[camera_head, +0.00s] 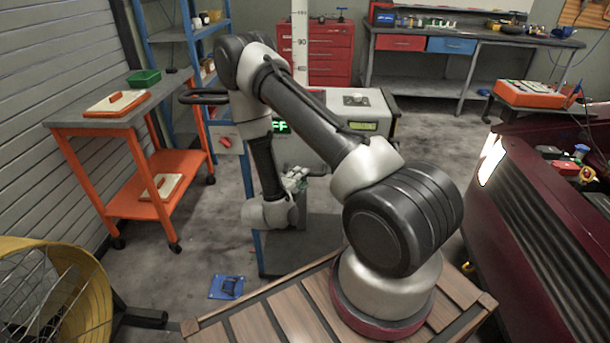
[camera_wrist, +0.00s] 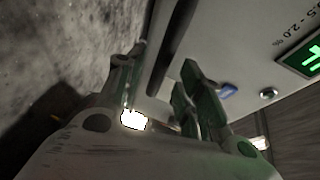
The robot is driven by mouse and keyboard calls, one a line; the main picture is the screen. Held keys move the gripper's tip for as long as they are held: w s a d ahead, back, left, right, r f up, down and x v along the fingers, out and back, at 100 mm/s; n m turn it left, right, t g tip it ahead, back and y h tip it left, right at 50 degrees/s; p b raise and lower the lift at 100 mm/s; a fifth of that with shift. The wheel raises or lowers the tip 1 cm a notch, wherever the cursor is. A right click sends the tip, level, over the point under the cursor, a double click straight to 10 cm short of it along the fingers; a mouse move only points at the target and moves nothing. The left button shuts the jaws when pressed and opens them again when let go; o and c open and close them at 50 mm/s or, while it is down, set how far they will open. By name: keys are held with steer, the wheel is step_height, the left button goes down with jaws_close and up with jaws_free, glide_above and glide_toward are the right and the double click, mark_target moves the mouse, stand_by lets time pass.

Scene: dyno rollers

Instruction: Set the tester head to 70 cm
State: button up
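The tester head looks to be the grey box (camera_head: 377,104), with a knob on top and a small lit display on its front. Behind it rises a white post (camera_head: 300,42) with a scale; the figure 90 is readable. My arm hides part of the box. My gripper (camera_head: 296,181) hangs low in front of the box, near its left side. In the wrist view my gripper (camera_wrist: 163,57) is open, its two fingers apart. A dark bar (camera_wrist: 180,35) shows beyond the fingers; I cannot tell whether they touch it. A green display (camera_wrist: 302,56) is at right.
An orange cart (camera_head: 125,113) stands left, a yellow fan (camera_head: 65,295) at lower left. A dark red car (camera_head: 545,215) fills the right. A blue object (camera_head: 227,287) lies on the floor. A black handle (camera_head: 203,97) juts left of my arm. Open floor lies between cart and box.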

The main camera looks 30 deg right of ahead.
steer(key=shift+x, duration=2)
jaws_close()
